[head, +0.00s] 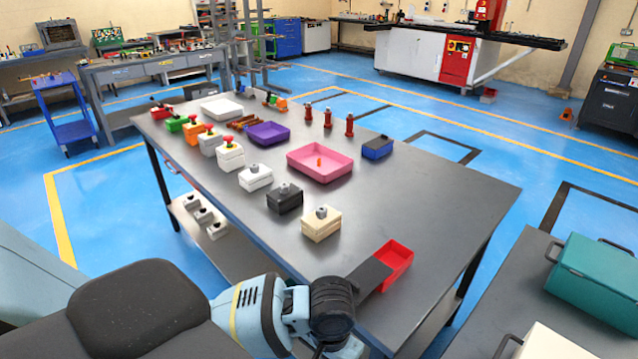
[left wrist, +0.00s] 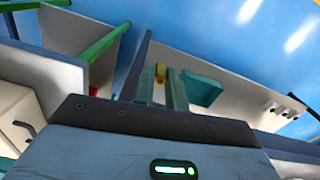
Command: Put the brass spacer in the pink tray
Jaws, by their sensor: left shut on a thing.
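The pink tray (head: 340,173) stands on the big grey table, with a small orange piece (head: 319,162) inside it. In the left wrist view my left gripper (left wrist: 160,78) is shut on a small yellow, brass-coloured piece, which I take for the brass spacer (left wrist: 160,74). The fingers hide part of it. In the head view my left arm comes in low at the front edge of the table; its fingertips and the held piece cannot be made out there. My right gripper is not in view.
A red tray (head: 401,257) lies near the front edge. White, black and beige boxes (head: 321,226) with grey knobs stand left of the pink tray. A purple tray (head: 267,137), red posts (head: 349,126) and a blue box (head: 377,149) surround it. A teal case (head: 598,278) sits on the right table.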

